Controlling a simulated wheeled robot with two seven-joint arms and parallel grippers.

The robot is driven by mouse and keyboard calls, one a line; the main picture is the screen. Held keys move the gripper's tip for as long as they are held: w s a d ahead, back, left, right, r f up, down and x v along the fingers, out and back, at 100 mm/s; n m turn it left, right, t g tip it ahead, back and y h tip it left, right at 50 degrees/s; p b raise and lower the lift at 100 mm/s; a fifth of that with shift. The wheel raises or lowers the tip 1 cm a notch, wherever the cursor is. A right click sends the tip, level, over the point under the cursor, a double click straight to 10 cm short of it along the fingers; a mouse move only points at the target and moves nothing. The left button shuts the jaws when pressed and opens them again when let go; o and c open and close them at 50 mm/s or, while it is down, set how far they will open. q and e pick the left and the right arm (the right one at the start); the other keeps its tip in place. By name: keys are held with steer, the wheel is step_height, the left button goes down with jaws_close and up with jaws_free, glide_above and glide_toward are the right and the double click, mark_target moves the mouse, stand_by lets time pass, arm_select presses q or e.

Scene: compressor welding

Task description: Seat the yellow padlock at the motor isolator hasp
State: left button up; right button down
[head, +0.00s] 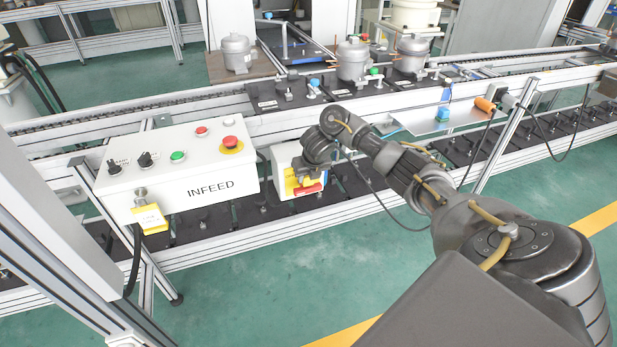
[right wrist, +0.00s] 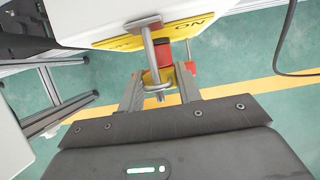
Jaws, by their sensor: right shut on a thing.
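The motor isolator (head: 283,170) is a white box with a yellow plate and a red handle (head: 308,188), standing just right of the INFEED panel. In the right wrist view its yellow plate (right wrist: 188,33) reads "ON", and a grey metal bar (right wrist: 149,48) stands out in front of it. My right gripper (head: 308,172) is at the isolator's face. It is shut on the yellow padlock (right wrist: 148,78), of which only a little yellow shows between the fingers, beside red. Whether the shackle is through the hasp, I cannot tell. My left gripper is out of view.
The white INFEED panel (head: 200,172) with buttons stands close at left, with a yellow tag (head: 150,219) hanging from it. The conveyor (head: 215,108) runs behind, with grey compressor housings (head: 352,60). A dark cable hangs beside my right arm. Green floor lies open in front.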

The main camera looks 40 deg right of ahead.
steer(key=shift+d, duration=0.15)
steer(key=c, duration=1.3)
jaws_free()
steer(key=shift+c, duration=0.2)
steer(key=o, duration=0.4)
steer(key=shift+o, duration=0.2)
arm_select(q)
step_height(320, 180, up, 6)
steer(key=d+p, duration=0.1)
steer(key=p, duration=0.5)
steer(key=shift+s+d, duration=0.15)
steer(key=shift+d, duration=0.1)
arm_select(e)
steer(key=v, duration=1.1)
steer(key=shift+w, duration=0.15)
